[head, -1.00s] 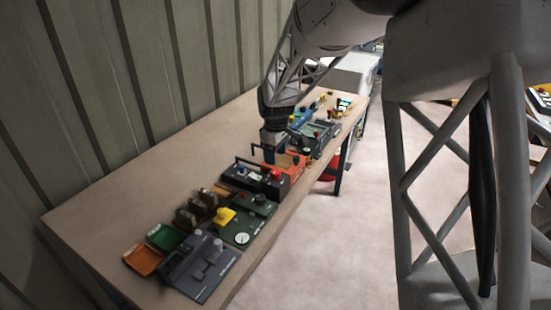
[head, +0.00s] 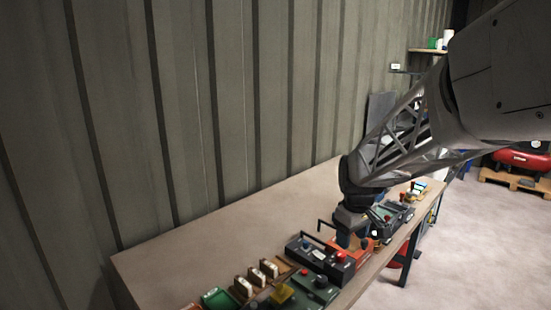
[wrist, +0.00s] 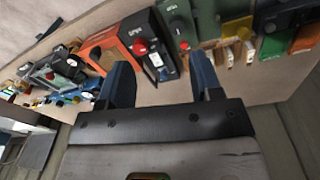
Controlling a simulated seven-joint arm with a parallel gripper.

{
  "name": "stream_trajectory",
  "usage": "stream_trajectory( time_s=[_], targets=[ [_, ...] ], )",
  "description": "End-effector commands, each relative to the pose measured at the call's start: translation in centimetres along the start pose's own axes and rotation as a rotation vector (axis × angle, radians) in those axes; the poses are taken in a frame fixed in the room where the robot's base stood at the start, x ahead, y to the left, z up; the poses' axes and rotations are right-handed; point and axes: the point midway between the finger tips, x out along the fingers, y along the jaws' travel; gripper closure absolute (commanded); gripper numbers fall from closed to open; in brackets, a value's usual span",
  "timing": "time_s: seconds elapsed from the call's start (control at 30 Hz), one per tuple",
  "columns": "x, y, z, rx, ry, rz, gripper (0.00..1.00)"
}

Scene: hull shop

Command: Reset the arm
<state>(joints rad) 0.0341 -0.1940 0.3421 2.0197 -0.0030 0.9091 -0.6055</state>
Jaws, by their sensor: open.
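My gripper (head: 352,236) hangs over the near row of devices on the bench (head: 215,240), fingers down, beside an orange-red box (head: 352,252). In the wrist view my gripper (wrist: 160,68) has its two blue fingers wide apart with nothing held between them. A black box with a red button (wrist: 143,45) shows beyond and between the fingertips, and the orange-red box (wrist: 103,47) lies at the left finger. I cannot tell whether the fingers touch either box.
Black box with handle (head: 320,260), green box (head: 315,287) and brown blocks (head: 256,278) stand along the bench's front edge. More devices (head: 392,214) stand beyond my gripper. The ribbed wall (head: 230,100) backs the bench, whose rear strip is bare. A red machine (head: 522,158) sits on a pallet.

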Motion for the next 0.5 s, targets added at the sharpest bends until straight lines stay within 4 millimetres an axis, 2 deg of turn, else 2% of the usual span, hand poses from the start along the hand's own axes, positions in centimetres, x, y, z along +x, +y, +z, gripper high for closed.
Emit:
stream_trajectory(
  time_s=[0.2,0.5],
  targets=[
    [-3.2,-3.5,4.6,0.115,0.031,0.019,0.41],
    [-5.8,-8.3,11.1,0.277,0.072,0.038,0.41]
  ],
)
